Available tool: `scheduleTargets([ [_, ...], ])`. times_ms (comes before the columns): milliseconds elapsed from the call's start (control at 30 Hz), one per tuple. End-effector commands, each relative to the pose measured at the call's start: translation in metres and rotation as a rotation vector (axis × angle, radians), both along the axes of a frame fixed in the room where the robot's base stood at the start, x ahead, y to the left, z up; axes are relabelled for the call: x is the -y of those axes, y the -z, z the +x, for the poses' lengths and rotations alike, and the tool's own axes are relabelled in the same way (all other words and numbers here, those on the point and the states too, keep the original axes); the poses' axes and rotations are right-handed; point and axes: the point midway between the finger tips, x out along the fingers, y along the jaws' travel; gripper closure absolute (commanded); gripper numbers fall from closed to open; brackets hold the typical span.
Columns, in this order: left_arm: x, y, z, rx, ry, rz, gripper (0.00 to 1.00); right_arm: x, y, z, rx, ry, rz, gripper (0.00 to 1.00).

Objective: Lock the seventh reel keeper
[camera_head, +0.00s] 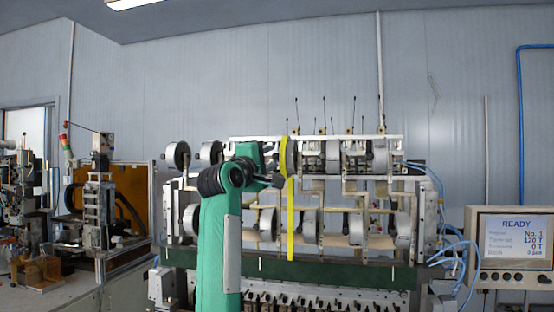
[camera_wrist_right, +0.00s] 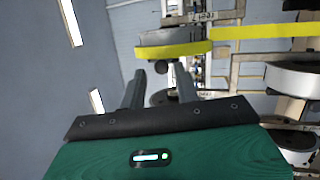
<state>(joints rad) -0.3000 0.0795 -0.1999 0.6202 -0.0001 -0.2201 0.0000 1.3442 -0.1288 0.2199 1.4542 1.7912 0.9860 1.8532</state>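The coil winder carries an upper and a lower row of grey reels. One upper reel (camera_head: 287,156) has a yellow rim, and a yellow strip (camera_head: 291,222) hangs below it. In the right wrist view the same yellow-rimmed reel (camera_wrist_right: 172,50) lies just beyond the fingers. My right gripper (camera_head: 275,181) is beside this reel, on its left. In the right wrist view its two fingers (camera_wrist_right: 159,72) stand apart, with a small dark round knob (camera_wrist_right: 160,69) showing between their tips; contact cannot be told. Whether this knob is the seventh reel keeper is unclear. My left gripper is out of view.
Other upper reels (camera_head: 177,155) stand left of my right arm, and more are close on the right. A screen (camera_head: 516,240) reading READY stands at the right. Blue hoses (camera_head: 455,250) hang between it and the winder. Another machine (camera_head: 98,205) stands at the left.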

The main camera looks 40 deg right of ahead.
Motion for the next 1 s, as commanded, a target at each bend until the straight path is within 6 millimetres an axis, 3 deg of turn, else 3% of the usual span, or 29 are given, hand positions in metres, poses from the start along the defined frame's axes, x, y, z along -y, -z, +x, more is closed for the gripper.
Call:
scheduleTargets([
  [700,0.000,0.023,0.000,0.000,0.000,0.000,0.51,-0.053,0.001,-0.024,0.001,-0.003,0.001,0.68],
  [1000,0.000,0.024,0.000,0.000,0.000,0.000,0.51,-0.057,0.000,-0.026,0.001,0.000,0.000,0.68],
])
